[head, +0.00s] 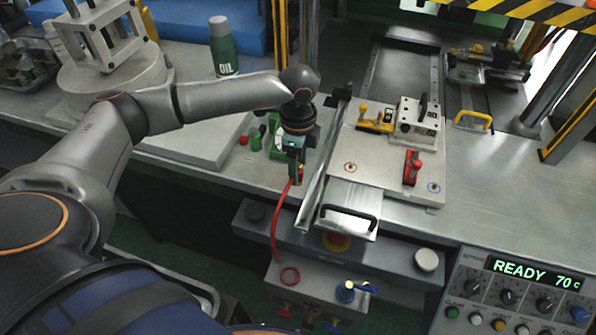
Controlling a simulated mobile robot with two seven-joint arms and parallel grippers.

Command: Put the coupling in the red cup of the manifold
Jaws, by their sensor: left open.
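The manifold (318,285) is a grey box below the table's front edge. Its red cup (289,275) shows as a red ring on the left of its top, with nothing seen in it. A blue coupling or cap (347,292) sits on its right. My left gripper (297,172) is open and points down at the table's front edge. A small red coupling (300,176) shows at its fingertips, partly hidden by them; I cannot tell whether they touch. A red hose (276,222) hangs from there down toward the manifold. My right gripper is not in view.
A sloping metal bar (325,150) and a plate with red and yellow clamps (365,160) stand just right of the gripper. Small green and red parts (256,138) lie to its left. A drawer handle (348,217) and a control panel (520,295) are at the right.

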